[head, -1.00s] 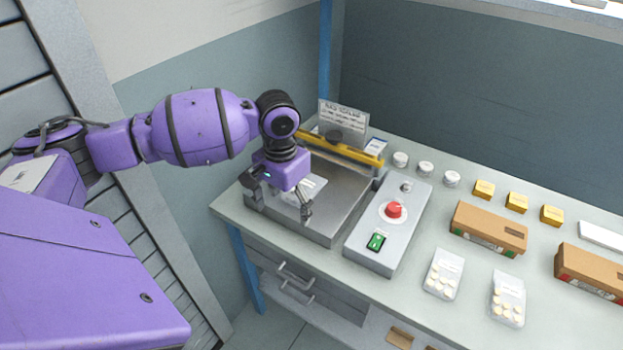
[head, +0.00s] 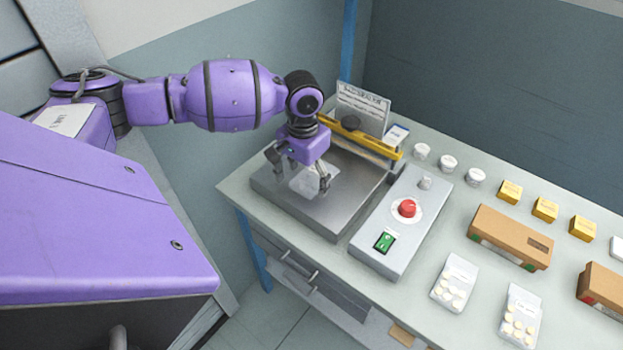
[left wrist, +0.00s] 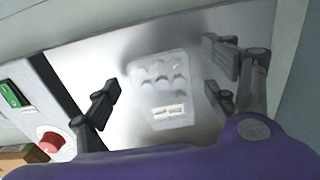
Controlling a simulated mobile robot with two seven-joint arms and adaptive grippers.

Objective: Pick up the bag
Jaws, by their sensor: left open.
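A clear bag (left wrist: 160,88) with several round bumps and a small white label lies flat on the grey metal plate (head: 337,208) of the bench machine. In the head view the bag (head: 311,182) shows partly between my fingers. My left gripper (head: 300,190) is open above the plate, its fingers pointing down. In the left wrist view the fingers of my left gripper (left wrist: 162,98) stand wide apart on either side of the bag, and a gap shows on each side. My right gripper is not in view.
A yellow bar (head: 360,137) crosses the back of the plate, with a sign (head: 362,108) behind it. A control box (head: 402,220) with a red knob stands right of the plate. Two pill bags (head: 455,283), brown boxes (head: 510,237), yellow boxes and white jars are farther right.

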